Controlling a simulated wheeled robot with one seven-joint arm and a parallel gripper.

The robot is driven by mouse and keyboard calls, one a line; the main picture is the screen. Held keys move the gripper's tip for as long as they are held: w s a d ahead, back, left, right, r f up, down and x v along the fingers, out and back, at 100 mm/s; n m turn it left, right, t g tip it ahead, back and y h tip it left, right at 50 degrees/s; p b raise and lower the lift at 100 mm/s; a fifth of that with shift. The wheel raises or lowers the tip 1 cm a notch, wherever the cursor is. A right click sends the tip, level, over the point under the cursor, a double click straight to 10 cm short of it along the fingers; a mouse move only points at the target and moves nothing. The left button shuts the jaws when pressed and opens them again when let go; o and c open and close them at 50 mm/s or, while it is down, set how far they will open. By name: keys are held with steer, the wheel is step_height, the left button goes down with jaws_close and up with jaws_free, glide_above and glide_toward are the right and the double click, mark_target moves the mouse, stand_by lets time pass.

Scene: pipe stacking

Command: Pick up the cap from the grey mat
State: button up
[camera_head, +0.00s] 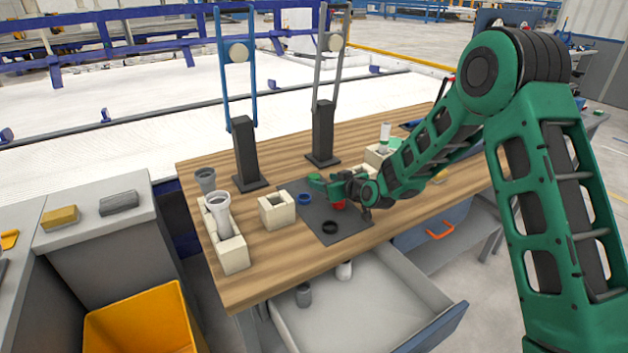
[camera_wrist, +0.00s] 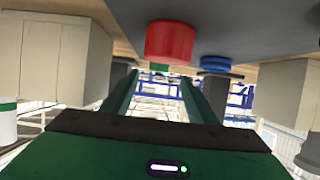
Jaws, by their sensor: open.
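The grey mat (camera_head: 313,223) lies on the wooden table. A red cap (camera_head: 339,205) sits on it, partly hidden by my gripper (camera_head: 324,186) in the head view. A blue cap (camera_head: 305,198) and a black ring-like cap (camera_head: 330,227) also lie on the mat. The wrist view looks upside down: the red cap (camera_wrist: 170,42) hangs from the mat (camera_wrist: 250,25) at top centre, with the blue cap (camera_wrist: 216,64) farther right. My gripper (camera_wrist: 160,80) is open, its two green fingers apart with nothing held between them. The red cap appears close to the fingers.
A cream block (camera_head: 277,211) and a cream holder (camera_head: 232,250) with grey pipes (camera_head: 218,205) stand left of the mat. Two upright stands, one blue (camera_head: 247,155) and one grey (camera_head: 322,135), rise behind. An open drawer (camera_head: 350,305) juts out below the table's front edge.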

mark_target(315, 177)
steer(key=shift+w+a+f, duration=0.25)
steer(key=shift+w+f, duration=0.05)
steer(key=shift+w, duration=0.25)
steer(key=shift+r+x, duration=0.1)
steer(key=shift+x, duration=1.2)
steer(key=shift+r+x, duration=0.15)
steer(key=shift+x, duration=1.15)
steer(key=shift+w, duration=0.1)
steer(key=c, duration=1.1)
